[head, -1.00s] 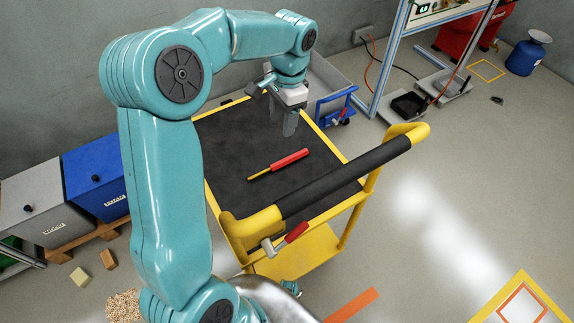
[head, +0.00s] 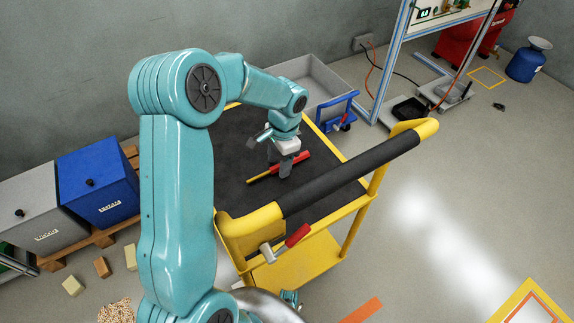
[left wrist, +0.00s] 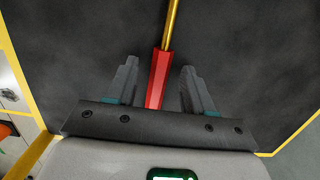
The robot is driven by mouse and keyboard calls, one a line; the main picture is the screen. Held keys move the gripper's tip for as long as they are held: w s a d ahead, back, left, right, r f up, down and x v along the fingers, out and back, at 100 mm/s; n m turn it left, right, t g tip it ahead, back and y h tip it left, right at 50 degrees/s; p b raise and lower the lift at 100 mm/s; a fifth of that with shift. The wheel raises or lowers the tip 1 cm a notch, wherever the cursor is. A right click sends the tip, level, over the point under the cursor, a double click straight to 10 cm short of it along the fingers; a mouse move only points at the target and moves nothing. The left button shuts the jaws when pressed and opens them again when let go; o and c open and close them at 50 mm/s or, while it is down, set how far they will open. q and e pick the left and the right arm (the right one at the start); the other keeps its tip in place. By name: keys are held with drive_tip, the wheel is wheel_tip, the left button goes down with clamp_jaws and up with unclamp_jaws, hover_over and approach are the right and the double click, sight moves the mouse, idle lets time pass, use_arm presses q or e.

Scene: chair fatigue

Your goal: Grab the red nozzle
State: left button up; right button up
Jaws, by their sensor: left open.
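The red nozzle (head: 301,160), a red handle with a thin brass-coloured rod, lies on the black top of the yellow cart (head: 240,190). In the left wrist view its red part (left wrist: 158,80) lies between the two fingers, and the brass rod (left wrist: 173,22) points away beyond them. My left gripper (head: 286,166) is above the nozzle and hides part of it in the head view. Its fingers (left wrist: 160,85) are open, one on each side of the red part. I cannot tell the exact height of the fingertips above the cart top. My right gripper is not in view.
The cart's black-gripped handle (head: 345,176) rises along the near right side. A hammer with a red handle (head: 297,236) hangs by its near end. A grey bin (head: 315,80) and a blue object (head: 337,112) are behind the cart.

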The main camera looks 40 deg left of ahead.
use_arm(q)
drive_tip(key=shift+f, duration=0.15)
clamp_jaws()
